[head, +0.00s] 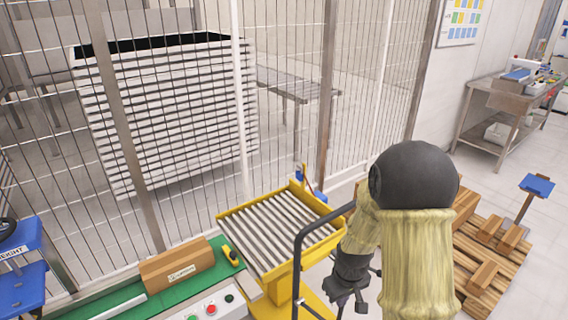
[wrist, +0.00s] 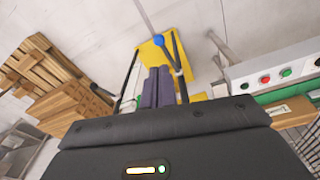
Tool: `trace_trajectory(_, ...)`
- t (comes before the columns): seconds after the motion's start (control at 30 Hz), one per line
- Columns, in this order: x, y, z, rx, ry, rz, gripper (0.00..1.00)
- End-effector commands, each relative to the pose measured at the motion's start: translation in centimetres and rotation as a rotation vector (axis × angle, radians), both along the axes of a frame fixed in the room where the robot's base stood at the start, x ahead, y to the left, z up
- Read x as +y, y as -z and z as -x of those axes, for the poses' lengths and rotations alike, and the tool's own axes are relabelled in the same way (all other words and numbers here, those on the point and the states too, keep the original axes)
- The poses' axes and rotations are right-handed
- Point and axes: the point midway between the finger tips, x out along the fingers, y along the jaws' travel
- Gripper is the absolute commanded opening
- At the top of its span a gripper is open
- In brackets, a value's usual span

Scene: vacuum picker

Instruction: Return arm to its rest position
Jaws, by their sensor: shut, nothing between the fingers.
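My arm shows at the right of the head view, with a black rounded joint and tan covers, bent so that the forearm hangs down. My gripper (head: 350,304) is at its lower end, dark and small, near the black handle frame (head: 299,262) beside the yellow roller cart. In the wrist view, the two purple-grey fingers of my gripper (wrist: 157,72) lie side by side, shut with nothing between them. Beyond them are a yellow surface (wrist: 150,55) and dark bars on both sides. Whether the gripper touches the frame cannot be told.
The yellow roller cart (head: 327,230) stands in front of the mesh fence (head: 238,110). A brown box (head: 177,265) sits on the green conveyor (head: 222,255), above a button panel (head: 213,306). Boxes lie on a wooden pallet (head: 478,252) at right.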

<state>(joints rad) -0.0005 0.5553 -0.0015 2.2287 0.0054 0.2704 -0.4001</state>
Motion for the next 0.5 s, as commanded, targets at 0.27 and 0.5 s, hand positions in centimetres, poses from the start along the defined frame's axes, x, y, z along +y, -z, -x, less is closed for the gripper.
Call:
trace_trajectory(0.27, 0.0, -8.0, 4.9, -0.077, 0.191, -0.024, 0.00)
trace_trajectory(0.5, 0.0, -12.4, 9.7, -0.131, 0.342, -0.052, 0.00)
